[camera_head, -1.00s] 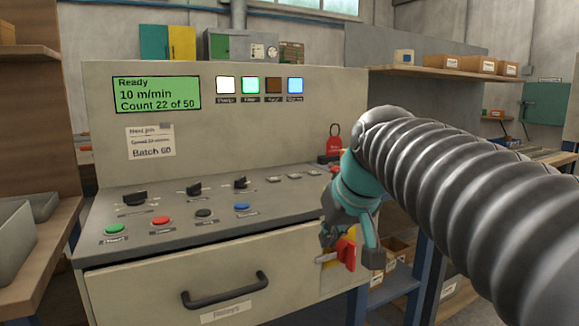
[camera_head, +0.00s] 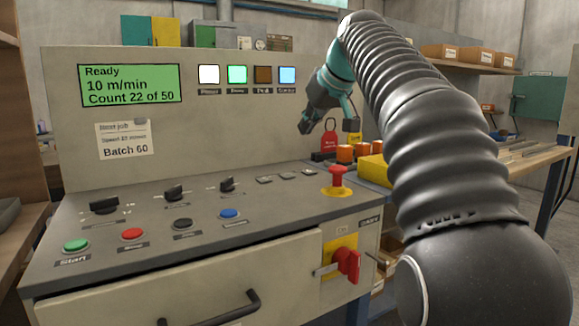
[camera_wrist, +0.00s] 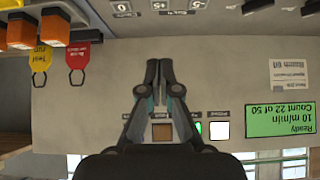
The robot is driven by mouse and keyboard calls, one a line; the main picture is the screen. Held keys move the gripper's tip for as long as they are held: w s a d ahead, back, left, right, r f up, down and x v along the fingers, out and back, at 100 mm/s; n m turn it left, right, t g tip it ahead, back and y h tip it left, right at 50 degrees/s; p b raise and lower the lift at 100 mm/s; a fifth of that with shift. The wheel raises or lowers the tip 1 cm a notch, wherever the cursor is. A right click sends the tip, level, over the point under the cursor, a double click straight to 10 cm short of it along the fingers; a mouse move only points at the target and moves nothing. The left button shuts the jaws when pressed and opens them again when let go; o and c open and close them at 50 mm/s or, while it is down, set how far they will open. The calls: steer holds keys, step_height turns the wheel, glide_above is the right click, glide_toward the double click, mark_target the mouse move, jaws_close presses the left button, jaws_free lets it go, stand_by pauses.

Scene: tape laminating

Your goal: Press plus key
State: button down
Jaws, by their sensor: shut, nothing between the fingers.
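A row of small grey keys (camera_head: 288,175) lies on the sloping panel of the machine, right of the black knobs. In the head view their marks are too small to read. In the wrist view, upside down, the small keys and labels (camera_wrist: 160,5) are cut by the top edge; one mark there looks like a plus, but I cannot be sure. My gripper (camera_wrist: 157,66) is shut and empty, its fingertips together in front of the upright face. In the head view my gripper (camera_head: 306,127) hangs above and behind the keys, touching nothing visible.
A red emergency button (camera_head: 337,178) stands right of the keys. Orange-topped blocks (camera_head: 345,153) and hanging red (camera_head: 329,141) and yellow tags are near the panel's right end. Green (camera_head: 76,246), red, black and blue buttons line the front. A green display (camera_head: 129,85) reads Ready.

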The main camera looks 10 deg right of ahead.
steer(key=b, duration=0.1)
glide_above(291, 179)
step_height(291, 179, down, 7)
steer(key=shift+s+a+f, duration=0.1)
step_height(291, 179, down, 3)
steer(key=shift+f+b, duration=0.1)
steer(key=shift+b, duration=0.55)
steer(key=shift+f, duration=0.35)
